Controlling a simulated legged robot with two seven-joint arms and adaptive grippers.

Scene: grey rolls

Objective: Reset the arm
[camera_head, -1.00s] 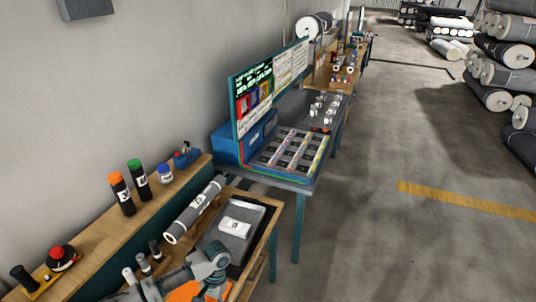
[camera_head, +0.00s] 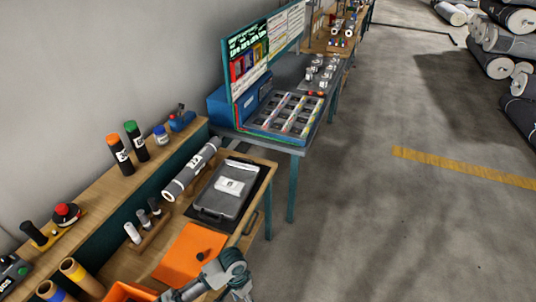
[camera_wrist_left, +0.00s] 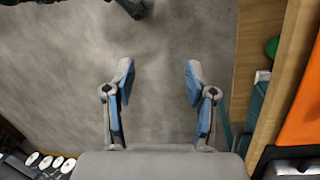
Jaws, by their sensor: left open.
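My left arm (camera_head: 228,270) comes in at the bottom of the head view, in front of an orange sheet on the wooden bench. Its gripper fingers are not clearly visible there. In the left wrist view my left gripper (camera_wrist_left: 160,84) is open, with its two blue-padded fingers apart and nothing between them. Grey floor shows behind the fingers, and the bench edge runs along the right side. My right gripper is not in view.
The wooden bench (camera_head: 150,258) holds an orange sheet (camera_head: 190,255), a grey roll (camera_head: 190,170), a dark case (camera_head: 226,190) and small bottles. A blue-framed board (camera_head: 262,60) stands beyond. Open floor (camera_head: 370,220) lies to the right; grey rolls are stacked at the far right.

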